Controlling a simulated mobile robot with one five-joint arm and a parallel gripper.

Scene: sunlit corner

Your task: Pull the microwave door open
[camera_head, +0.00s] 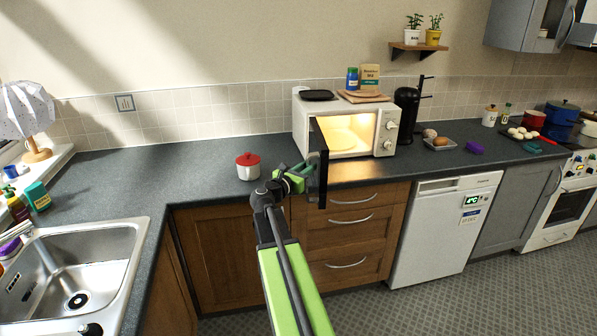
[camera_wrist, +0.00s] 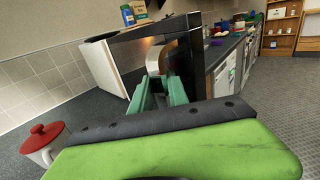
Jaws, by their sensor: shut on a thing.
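The white microwave (camera_head: 378,115) stands on the dark counter, its lit inside showing a round plate. Its dark door (camera_head: 319,165) is swung well open toward me, hinged on the left side, and is seen nearly edge-on. My gripper (camera_head: 305,170) is at the door's left, outer face. In the wrist view, the green fingers (camera_wrist: 162,92) of my gripper are shut on the door handle (camera_wrist: 154,60), which is partly hidden by them. The door (camera_wrist: 180,30) also shows in the wrist view, with the white microwave body (camera_wrist: 102,66) behind it.
A white pot with a red lid (camera_head: 248,168) stands on the counter left of my gripper. A black coffee machine (camera_head: 407,112) stands right of the microwave. Wooden drawers (camera_head: 345,240) lie below the door. The counter (camera_head: 180,165) farther left is clear.

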